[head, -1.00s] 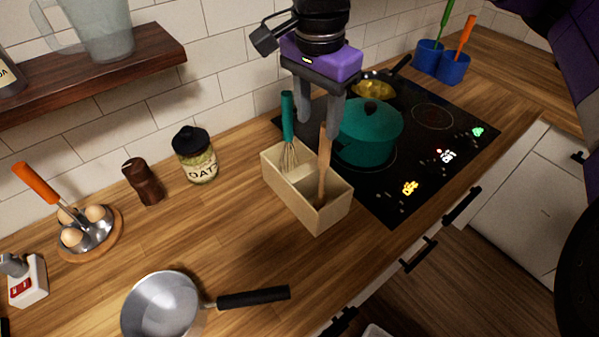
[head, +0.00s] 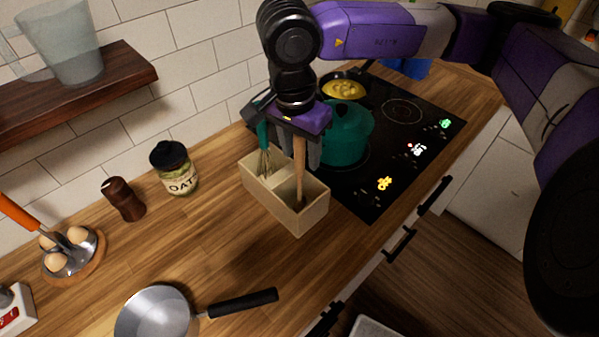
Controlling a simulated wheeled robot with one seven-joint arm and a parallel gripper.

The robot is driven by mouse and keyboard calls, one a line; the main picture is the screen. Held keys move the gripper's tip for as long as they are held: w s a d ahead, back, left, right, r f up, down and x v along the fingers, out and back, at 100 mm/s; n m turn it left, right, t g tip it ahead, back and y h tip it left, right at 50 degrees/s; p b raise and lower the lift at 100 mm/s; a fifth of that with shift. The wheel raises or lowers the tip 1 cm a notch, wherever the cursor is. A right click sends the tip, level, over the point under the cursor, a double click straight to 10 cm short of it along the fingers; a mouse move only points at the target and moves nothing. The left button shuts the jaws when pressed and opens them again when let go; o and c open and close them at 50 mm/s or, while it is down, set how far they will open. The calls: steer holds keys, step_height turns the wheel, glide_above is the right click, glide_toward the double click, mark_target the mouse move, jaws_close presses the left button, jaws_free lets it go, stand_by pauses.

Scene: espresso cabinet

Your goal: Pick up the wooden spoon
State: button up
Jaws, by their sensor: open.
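The wooden spoon (head: 299,176) stands upright, slightly tilted, in the right compartment of a beige utensil box (head: 299,220). Its lower end is inside the box. My gripper (head: 295,160) points down over the box with its jaws open. The upper part of the spoon's handle shows in front of the gripper, between the two fingers in the picture. I cannot tell whether a finger touches it. One finger is partly hidden near the whisk.
A green-handled whisk (head: 263,150) stands in the box's left compartment, close to the gripper. A teal pot (head: 346,135) sits on the black cooktop (head: 385,160) just behind. A steel pan (head: 160,312) is in front. An oat jar (head: 174,168) stands left; counter between is clear.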

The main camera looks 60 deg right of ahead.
steer(key=shift+c, duration=0.5)
jaws_close()
